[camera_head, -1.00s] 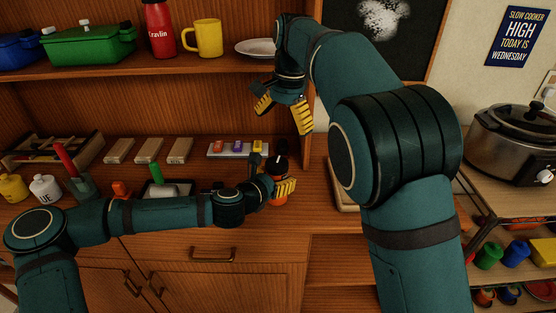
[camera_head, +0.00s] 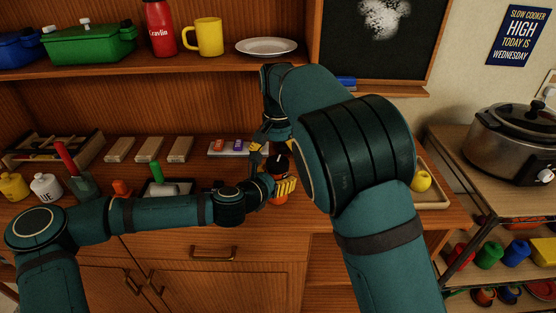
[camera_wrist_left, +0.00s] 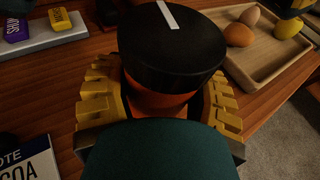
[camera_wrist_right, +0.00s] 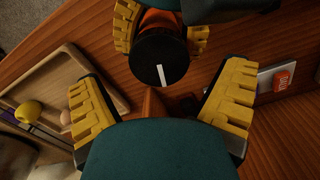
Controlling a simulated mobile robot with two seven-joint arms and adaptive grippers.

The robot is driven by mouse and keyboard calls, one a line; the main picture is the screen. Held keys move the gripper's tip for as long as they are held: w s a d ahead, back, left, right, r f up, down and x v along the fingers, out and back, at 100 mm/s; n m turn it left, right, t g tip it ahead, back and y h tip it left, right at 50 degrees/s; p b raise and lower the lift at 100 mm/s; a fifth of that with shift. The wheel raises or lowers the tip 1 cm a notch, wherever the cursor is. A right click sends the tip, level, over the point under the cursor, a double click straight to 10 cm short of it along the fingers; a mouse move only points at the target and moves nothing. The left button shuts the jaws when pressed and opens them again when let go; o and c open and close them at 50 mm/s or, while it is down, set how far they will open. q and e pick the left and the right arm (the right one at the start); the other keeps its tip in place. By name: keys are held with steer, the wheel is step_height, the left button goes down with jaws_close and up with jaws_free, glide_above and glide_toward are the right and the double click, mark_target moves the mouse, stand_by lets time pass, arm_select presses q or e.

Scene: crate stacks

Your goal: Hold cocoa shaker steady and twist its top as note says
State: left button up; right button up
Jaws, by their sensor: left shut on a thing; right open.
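The cocoa shaker (camera_head: 280,164) stands upright on the counter, with an orange body and a round black top. The top (camera_wrist_left: 170,45) bears a white line, which also shows on the top in the right wrist view (camera_wrist_right: 158,58). My left gripper (camera_head: 278,188) is shut around the orange body, its yellow fingers on both sides. My right gripper (camera_wrist_right: 160,108) is open and empty, its fingers apart from the top. In the head view the right gripper (camera_head: 265,138) is partly hidden by its arm.
A wooden tray (camera_wrist_left: 225,50) with eggs and a lemon stands beside the shaker. A pale strip with small labelled blocks (camera_head: 228,147) lies behind it. The shelf with a white plate (camera_head: 266,46) is above. A slow cooker (camera_head: 515,135) stands at the right.

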steer(key=shift+f, duration=1)
steer(key=c, duration=1.2)
steer(key=shift+n, duration=0.7)
steer(key=o, duration=1.2)
steer(key=shift+r, duration=0.15)
